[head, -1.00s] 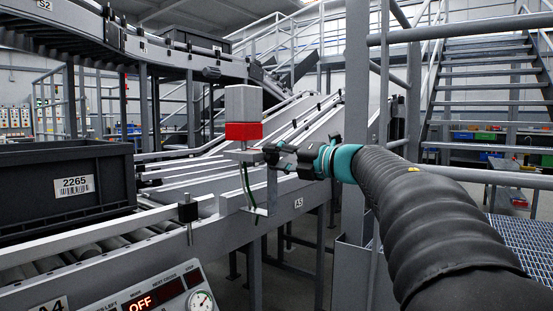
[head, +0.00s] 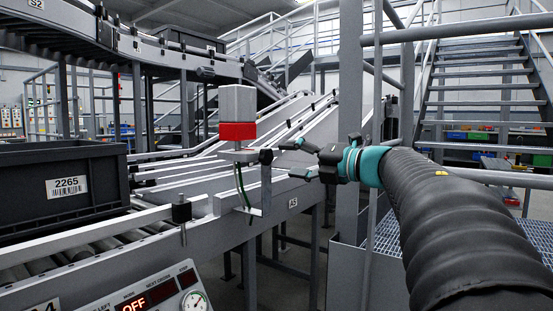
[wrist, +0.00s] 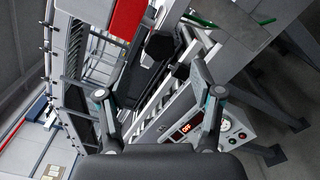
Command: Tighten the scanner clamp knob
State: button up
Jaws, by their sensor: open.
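The scanner (head: 237,112), a grey box with a red lower band, stands upright on a bracket at the conveyor's side rail. Its red part (wrist: 127,18) shows at the top of the wrist view. The black clamp knob (head: 266,156) sits on the bracket post just below and right of the scanner; in the wrist view it appears as a dark faceted knob (wrist: 158,46). My gripper (head: 290,160) is open and empty, to the right of the knob with a small gap. In the wrist view, my open fingers (wrist: 158,93) are spread wide, with the knob beyond them.
A black crate (head: 105,207) labelled 2265 sits on the conveyor at left. A control panel (head: 150,297) reading OFF is at the lower front. A green cable (head: 243,190) hangs below the scanner. A grey upright post (head: 349,100) stands right beside my wrist.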

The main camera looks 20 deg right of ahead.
jog(key=v, duration=0.5)
jog(key=shift+s+d, duration=0.2)
jog(key=shift+s, duration=0.1)
